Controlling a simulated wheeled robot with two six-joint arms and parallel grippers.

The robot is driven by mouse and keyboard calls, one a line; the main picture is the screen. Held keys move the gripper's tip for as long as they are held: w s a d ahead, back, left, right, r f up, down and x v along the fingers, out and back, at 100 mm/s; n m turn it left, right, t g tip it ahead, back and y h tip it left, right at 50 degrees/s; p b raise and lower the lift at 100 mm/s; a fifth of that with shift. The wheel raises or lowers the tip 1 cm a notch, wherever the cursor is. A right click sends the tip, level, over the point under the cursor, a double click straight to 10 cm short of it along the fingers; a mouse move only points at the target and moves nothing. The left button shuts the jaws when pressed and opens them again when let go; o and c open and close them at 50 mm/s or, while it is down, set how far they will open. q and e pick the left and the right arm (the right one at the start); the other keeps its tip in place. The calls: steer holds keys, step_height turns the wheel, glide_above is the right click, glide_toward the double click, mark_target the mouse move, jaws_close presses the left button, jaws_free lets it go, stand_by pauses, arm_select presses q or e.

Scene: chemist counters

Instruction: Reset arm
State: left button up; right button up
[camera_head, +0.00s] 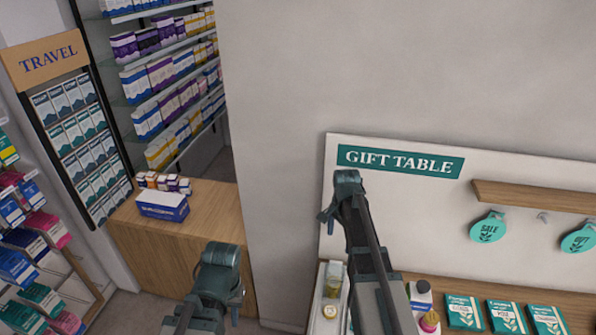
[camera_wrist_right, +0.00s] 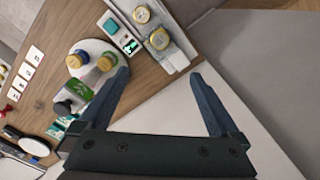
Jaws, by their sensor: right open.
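My right gripper (camera_wrist_right: 160,78) is open in the right wrist view, with its two dark fingers spread apart and nothing between them. It points toward a wooden counter (camera_wrist_right: 160,82) with small goods on it, and its fingers appear clear of them. In the head view my right arm rises in front of the gift table panel, and my left arm is at the bottom, left of it.
In the head view are a GIFT TABLE sign (camera_head: 400,161), a wooden shelf (camera_head: 530,197), teal boxes (camera_head: 504,316), and a wooden counter (camera_head: 200,225) at left.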

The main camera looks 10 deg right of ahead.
steer(key=s+a+f+n+b, duration=0.9)
steer(key=a+f+b, duration=0.2)
steer(key=s+a+f+n+h+b, duration=0.1)
steer(key=s+a+f+n+b, duration=0.8)
steer(key=a+f+b, duration=0.3)
steer(key=shift+s+a+f, duration=0.15)
steer(key=shift+a+f, duration=0.05)
steer(key=shift+a, duration=0.1)
steer(key=shift+c, duration=0.3)
stand_by(0.5)
